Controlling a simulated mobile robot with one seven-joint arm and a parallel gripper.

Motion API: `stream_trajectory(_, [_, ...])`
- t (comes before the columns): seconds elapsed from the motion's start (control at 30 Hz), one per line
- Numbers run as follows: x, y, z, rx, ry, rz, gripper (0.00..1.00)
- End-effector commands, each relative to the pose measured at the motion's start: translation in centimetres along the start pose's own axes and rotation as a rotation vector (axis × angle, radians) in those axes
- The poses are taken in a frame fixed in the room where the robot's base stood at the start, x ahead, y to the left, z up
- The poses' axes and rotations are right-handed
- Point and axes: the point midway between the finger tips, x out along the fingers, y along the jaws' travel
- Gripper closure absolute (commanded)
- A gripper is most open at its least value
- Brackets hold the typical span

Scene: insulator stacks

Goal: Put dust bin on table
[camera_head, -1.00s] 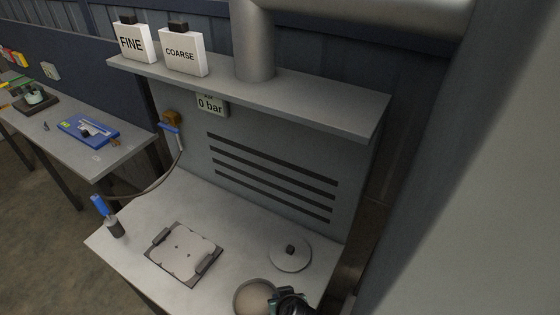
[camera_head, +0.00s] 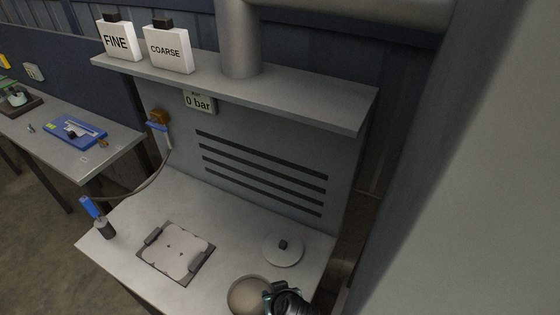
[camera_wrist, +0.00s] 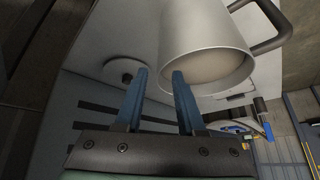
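The dust bin (camera_head: 249,294) is a round, light grey container with a beige inside, at the front right of the grey table (camera_head: 215,291). The wrist view shows the bin (camera_wrist: 206,38) close up, with its dark handle at the right. My gripper (camera_head: 272,292) is at the bin's right side in the head view. In the wrist view my gripper's (camera_wrist: 160,73) two blue fingers are apart, one overlapping the bin's opening and one outside its wall. I see no finger clearly pressing on the wall. The bin's base is hidden.
A round lid (camera_head: 283,249) and a square plate with dark clamps (camera_head: 176,252) lie on the table. A blue-handled tool (camera_head: 97,217) stands at the left edge. A shelf (camera_head: 250,85) with FINE and COARSE containers overhangs the back. A grey surface fills the right.

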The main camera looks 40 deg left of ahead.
Motion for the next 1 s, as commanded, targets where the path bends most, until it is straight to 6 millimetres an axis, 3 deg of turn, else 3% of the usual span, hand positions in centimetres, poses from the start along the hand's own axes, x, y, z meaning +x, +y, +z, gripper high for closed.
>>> stream_trajectory(0.6, [-9.8,0.1,0.1,0.002,0.001,0.002,0.62])
stream_trajectory(1.0, [-11.1,0.0,0.0,0.001,0.000,0.001,0.62])
